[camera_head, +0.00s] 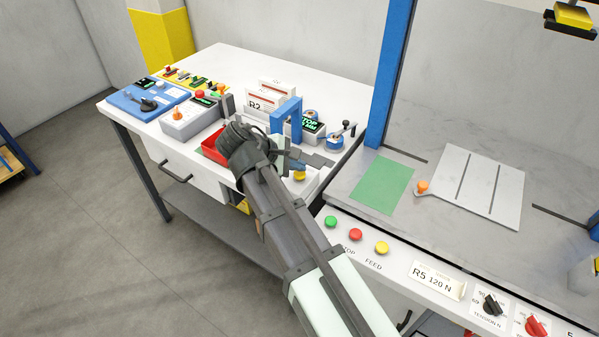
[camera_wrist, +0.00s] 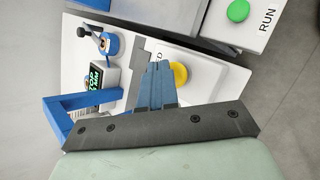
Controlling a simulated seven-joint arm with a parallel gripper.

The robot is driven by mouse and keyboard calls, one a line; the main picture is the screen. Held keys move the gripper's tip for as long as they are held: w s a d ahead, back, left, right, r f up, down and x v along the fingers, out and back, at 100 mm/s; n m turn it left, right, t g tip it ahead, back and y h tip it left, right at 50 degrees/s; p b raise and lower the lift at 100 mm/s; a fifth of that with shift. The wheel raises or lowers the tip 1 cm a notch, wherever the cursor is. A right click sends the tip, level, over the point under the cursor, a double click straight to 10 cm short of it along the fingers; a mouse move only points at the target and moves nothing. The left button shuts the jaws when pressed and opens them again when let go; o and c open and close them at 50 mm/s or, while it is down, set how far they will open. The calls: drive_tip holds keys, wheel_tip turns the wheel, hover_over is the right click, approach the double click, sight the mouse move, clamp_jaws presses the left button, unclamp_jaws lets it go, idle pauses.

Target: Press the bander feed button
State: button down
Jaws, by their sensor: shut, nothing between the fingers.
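A round yellow button (camera_head: 299,175) sits on the white base of the small bander with the blue arch (camera_head: 287,112). In the wrist view the yellow button (camera_wrist: 179,74) lies just right of my fingertips, beside a partly hidden label ending in "ED". My gripper (camera_head: 298,164) is shut and empty, reaching over the bander's front edge. Its blue-grey fingers (camera_wrist: 156,68) are together, pointing toward the button's left side. I cannot tell whether they touch the button or hover above it. The bander's display (camera_head: 312,126) shows green text.
A larger machine's panel at right has a green button (camera_head: 331,221), a red button (camera_head: 355,234) and another yellow button (camera_head: 382,248) marked FEED. A red tray (camera_head: 213,146) lies left of my gripper. A grey control box (camera_head: 187,122) and blue unit (camera_head: 140,101) stand farther left.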

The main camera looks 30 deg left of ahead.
sight(296, 175)
drive_tip(key=shift+r, duration=0.45)
drive_tip(key=shift+r, duration=2.5)
